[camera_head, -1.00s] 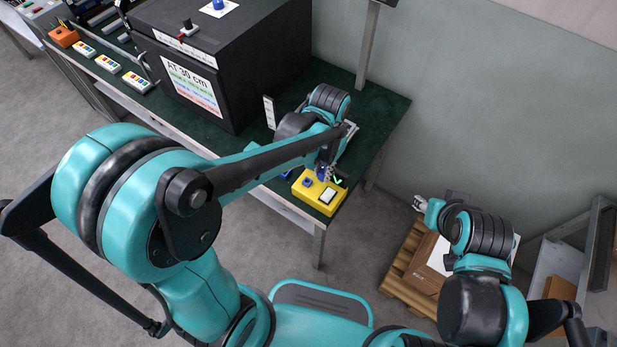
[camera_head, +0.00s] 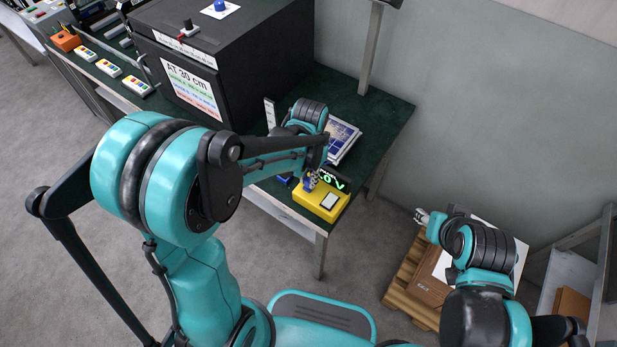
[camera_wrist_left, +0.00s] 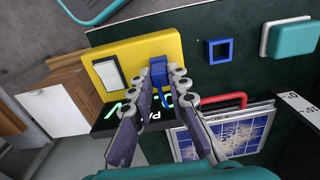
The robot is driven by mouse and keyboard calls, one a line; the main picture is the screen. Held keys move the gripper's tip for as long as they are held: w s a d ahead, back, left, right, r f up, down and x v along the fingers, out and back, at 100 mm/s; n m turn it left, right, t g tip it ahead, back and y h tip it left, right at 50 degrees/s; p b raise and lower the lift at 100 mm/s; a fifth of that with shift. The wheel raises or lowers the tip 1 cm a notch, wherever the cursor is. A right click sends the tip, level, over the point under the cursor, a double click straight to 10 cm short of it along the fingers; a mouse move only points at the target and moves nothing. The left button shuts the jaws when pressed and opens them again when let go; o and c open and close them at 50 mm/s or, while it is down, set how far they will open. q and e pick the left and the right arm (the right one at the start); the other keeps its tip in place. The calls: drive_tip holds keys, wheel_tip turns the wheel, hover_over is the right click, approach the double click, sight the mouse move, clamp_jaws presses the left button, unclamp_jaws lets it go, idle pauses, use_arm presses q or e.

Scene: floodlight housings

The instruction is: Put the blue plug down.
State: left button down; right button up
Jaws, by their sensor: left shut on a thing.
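My left gripper (camera_wrist_left: 166,80) is shut on the blue plug (camera_wrist_left: 158,70), which shows between its fingertips in the left wrist view. In the head view the left gripper (camera_head: 311,181) is at the far left part of the yellow box (camera_head: 313,201), at the front edge of the green table. The plug overlaps the yellow box (camera_wrist_left: 168,45) in the wrist view; I cannot tell whether it touches it. My right gripper (camera_head: 421,216) is away from the table, above the pallet; its fingers are too small to read.
A black display with green signs (camera_head: 335,179) stands beside the yellow box. A blue square frame (camera_wrist_left: 219,51) lies on the table. A solar panel (camera_head: 342,137) is behind the arm, with a red handle (camera_wrist_left: 225,100) near it. A large black box (camera_head: 250,80) fills the table's left.

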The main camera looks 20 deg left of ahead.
use_arm(q)
drive_tip(key=c, duration=1.9)
unclamp_jaws()
drive_tip(key=shift+f, duration=0.2)
drive_tip(key=o, duration=0.4)
drive_tip(key=shift+o, duration=0.2)
drive_tip(key=shift+r, duration=0.1)
drive_tip(key=shift+r, duration=0.1)
drive_tip(key=shift+r+p, duration=0.3)
drive_tip(key=shift+r, duration=0.1)
wheel_tip(320, 180, up, 10)
drive_tip(key=p, duration=0.4)
drive_tip(key=s+a+r+n+t, duration=0.4)
drive_tip(key=s+r+t, duration=0.2)
drive_tip(key=s, duration=0.4)
drive_tip(key=shift+a+t, duration=0.35)
drive_tip(key=shift+t, duration=0.25)
